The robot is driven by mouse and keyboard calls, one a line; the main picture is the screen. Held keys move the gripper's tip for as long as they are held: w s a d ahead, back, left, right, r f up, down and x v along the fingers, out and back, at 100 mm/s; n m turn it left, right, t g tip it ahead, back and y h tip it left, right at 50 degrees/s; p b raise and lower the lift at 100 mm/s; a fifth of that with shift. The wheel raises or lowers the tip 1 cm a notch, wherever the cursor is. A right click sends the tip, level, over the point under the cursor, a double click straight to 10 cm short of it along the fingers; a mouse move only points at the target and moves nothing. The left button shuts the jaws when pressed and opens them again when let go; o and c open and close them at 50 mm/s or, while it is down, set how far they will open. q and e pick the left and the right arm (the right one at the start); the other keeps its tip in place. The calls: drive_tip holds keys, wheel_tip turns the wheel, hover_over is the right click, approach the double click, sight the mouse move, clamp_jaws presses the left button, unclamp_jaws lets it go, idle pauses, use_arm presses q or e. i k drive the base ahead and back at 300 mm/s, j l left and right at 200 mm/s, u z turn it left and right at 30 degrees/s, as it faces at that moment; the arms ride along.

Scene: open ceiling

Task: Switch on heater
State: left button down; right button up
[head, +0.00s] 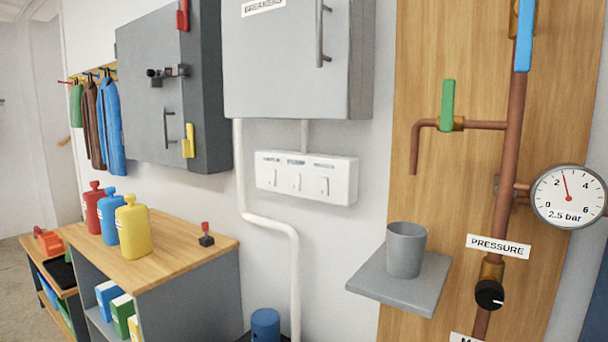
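A white switch panel (305,178) is on the wall in the middle of the head view, under the grey breaker cabinet. It carries three rocker switches side by side: a left one (271,178), a middle one (296,182) and a right one (324,186). Each has a small label above it, too small to read surely, so I cannot tell which is the heater's. I cannot tell the switches' on or off positions. No heater is clearly seen. Neither of my grippers is in view.
The breaker cabinet (290,60) is shut above the panel. A white pipe (294,270) runs below. A shelf (400,285) with a grey cup (406,250) juts out at right. A wooden-topped cabinet (165,255) with bottles stands at left. The space before the panel looks clear.

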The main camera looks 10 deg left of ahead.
sight(271, 177)
drive_tip(key=i+j+z, duration=0.45)
drive_tip(key=i+j, duration=0.15)
drive_tip(key=j, duration=0.3)
